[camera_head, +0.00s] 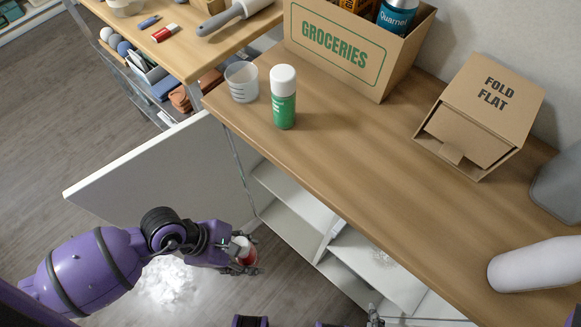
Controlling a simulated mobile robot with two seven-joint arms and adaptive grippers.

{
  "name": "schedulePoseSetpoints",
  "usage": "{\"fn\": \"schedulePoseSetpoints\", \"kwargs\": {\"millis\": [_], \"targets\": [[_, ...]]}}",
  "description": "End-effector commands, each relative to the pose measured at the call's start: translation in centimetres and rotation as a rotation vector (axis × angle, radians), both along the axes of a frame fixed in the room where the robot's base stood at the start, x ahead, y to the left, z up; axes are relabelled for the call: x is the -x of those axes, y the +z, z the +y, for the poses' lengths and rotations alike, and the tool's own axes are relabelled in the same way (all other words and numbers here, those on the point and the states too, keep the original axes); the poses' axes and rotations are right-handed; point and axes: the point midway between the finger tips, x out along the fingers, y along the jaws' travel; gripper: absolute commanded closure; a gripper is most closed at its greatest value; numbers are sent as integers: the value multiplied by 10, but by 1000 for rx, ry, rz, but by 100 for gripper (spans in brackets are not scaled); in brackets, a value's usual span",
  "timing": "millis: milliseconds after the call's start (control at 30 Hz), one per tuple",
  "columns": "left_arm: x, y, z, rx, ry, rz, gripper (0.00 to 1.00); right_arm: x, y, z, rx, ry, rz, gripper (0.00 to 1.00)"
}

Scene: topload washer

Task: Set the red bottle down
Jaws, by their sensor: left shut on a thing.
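My left gripper (244,262) is at the lower left of the head view, low in front of the counter and beside the open white cabinet door. It is shut on the red bottle (245,253), which has a pale top. The gripper's fingers and wrist hide part of the bottle. The bottle is held over the floor side, apart from the counter top. My right gripper cannot be made out.
The wooden counter (330,150) holds a clear cup (242,81), a green bottle with a white cap (284,100), a groceries box (345,50), a fold-flat carton (480,115) and a white cylinder (535,265). Its middle is bare. The cabinet door (150,170) stands open.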

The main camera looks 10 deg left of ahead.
Motion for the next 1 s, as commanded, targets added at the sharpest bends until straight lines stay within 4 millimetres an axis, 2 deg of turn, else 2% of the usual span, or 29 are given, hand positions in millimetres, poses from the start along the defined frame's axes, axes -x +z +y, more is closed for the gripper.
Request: {"fn": "schedulePoseSetpoints", "kwargs": {"millis": [100, 300, 467, 800, 1000], "targets": [[-23, 4, -4, 17, 166, -5, 100, -2, 0, 0, 2, 2, -3, 100], [-44, 12, -8, 31, 313, -7, 100, -3, 1, 0, 5, 4, -6, 100], [-60, 15, -17, 36, 343, -8, 100, -3, 2, -1, 5, 5, -7, 100], [-127, 15, -67, 36, 341, -7, 100, -2, 3, -1, 6, 3, -6, 100], [-154, 14, -86, 33, 342, -4, 100, 0, 0, -1, 5, 4, -2, 100]]}}
